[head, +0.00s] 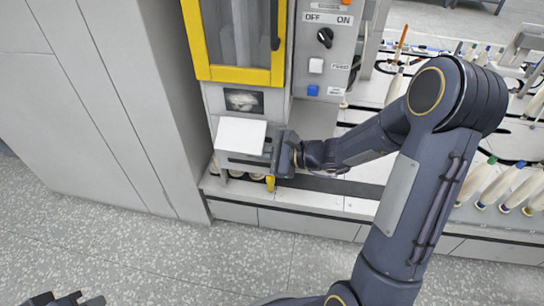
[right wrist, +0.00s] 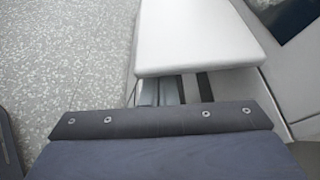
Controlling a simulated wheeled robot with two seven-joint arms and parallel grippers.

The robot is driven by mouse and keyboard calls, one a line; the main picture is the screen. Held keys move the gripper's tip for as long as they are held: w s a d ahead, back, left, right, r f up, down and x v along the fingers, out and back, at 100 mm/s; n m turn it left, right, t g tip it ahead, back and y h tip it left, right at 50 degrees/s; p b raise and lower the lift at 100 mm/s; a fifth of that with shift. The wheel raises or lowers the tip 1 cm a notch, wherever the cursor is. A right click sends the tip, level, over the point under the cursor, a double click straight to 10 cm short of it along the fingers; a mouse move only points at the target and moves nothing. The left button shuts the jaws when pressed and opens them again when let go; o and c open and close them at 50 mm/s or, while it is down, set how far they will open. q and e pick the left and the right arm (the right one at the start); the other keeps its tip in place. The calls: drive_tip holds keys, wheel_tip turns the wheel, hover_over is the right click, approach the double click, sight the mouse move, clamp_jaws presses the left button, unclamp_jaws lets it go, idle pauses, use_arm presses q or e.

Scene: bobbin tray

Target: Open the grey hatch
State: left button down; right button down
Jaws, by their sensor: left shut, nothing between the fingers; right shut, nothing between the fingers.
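A flat light grey panel (head: 241,134), which looks like the hatch, sticks out from the machine front below a small dark window (head: 243,100) with white fluff behind it. It also fills the upper middle of the right wrist view (right wrist: 195,38). My right gripper (head: 245,160) is shut and empty, reaching in from the right at the panel's lower side. Its fingers (right wrist: 180,90) run partly under the panel, so the tips are hidden and I cannot tell whether they touch it. My left gripper (head: 65,300) is shut and empty, low at the left picture edge, away from the machine.
A yellow-framed glass door (head: 238,75) is above the window. A control panel with a black knob (head: 325,38) and a blue button (head: 313,90) is to its right. A tall grey cabinet (head: 85,110) stands left. Bobbins (head: 495,185) line the right. The speckled floor in front is clear.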

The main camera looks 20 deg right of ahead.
drive_tip(key=shift+x, duration=1)
drive_tip(key=shift+r, duration=0.1)
drive_tip(key=p, duration=0.1)
drive_tip(key=s+r+m+p, duration=0.1)
drive_tip(key=p, duration=0.1)
drive_tip(key=shift+a+r+g+p, duration=0.25)
drive_tip(key=shift+a+g+p, duration=0.05)
drive_tip(key=shift+s+a+m+p, duration=0.1)
drive_tip(key=shift+s+m+p, duration=0.05)
drive_tip(key=shift+m+p, duration=0.3)
drive_tip(key=shift+f+y, duration=0.1)
drive_tip(key=shift+y, duration=0.2)
